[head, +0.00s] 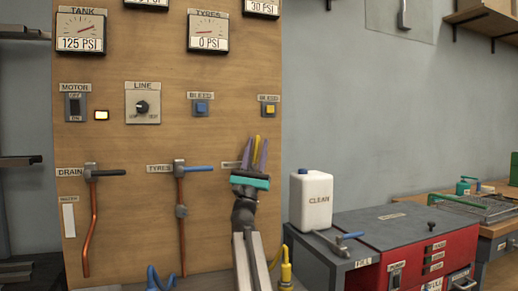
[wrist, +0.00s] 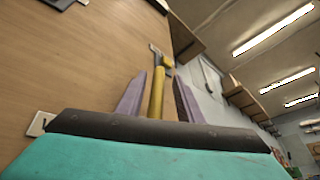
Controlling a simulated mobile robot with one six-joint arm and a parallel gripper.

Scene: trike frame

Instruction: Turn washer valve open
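The washer valve's yellow lever (head: 257,141) shows at the right side of the wooden panel, largely behind my gripper. Its label (head: 231,165) is mostly covered. The lever's exact angle is unclear.
Left of my gripper are the blue-handled tyres valve (head: 196,168) and the black-handled drain valve (head: 110,173). Above is a yellow bleed button (head: 269,109).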

